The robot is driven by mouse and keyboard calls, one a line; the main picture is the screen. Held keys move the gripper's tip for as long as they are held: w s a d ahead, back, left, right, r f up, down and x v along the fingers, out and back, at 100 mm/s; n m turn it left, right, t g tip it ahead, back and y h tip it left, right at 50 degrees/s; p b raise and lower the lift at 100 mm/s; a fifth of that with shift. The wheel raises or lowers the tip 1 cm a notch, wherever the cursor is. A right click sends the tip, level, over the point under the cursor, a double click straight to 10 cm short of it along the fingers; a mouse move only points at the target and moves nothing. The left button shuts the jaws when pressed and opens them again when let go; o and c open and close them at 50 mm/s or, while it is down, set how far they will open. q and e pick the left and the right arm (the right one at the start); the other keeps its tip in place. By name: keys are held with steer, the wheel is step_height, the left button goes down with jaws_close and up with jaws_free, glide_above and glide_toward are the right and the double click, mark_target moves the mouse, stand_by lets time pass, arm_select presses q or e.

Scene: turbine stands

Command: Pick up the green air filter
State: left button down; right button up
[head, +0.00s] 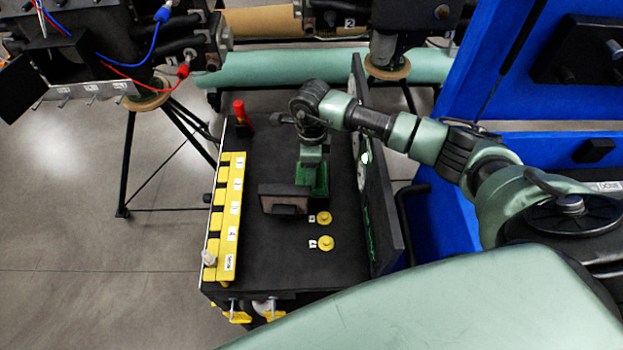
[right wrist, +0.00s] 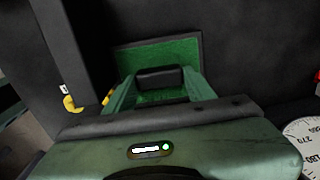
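The green air filter (head: 321,183) stands on the black cart top in the head view, partly hidden by my right gripper (head: 312,168). In the right wrist view the filter (right wrist: 200,52) shows a green face in a dark frame. A dark handle (right wrist: 158,77) is in front of that face. My right gripper (right wrist: 160,86) has its green fingers spread, one on each side of the handle. I cannot tell whether they touch it. My left gripper is not in view.
A dark block (head: 283,198) sits just left of the filter on the cart (head: 270,255). A yellow numbered strip (head: 230,210) runs along the left edge, with a red object (head: 240,110) behind it. Two yellow knobs (head: 325,243) lie in front. A dark upright panel (head: 378,190) bounds the right side.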

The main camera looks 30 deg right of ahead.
jaws_close()
steer(key=shift+w+d+r+b, duration=0.1)
steer(key=shift+w+r+b, duration=0.2)
steer(key=shift+w+b, duration=0.1)
steer(key=w+d+r+b, duration=0.3)
steer(key=w+r+b, duration=0.3)
steer(key=w, duration=0.7)
steer(key=shift+r, duration=0.75)
steer(key=shift+s, duration=0.1)
steer(key=o, duration=0.6)
jaws_free()
jaws_close()
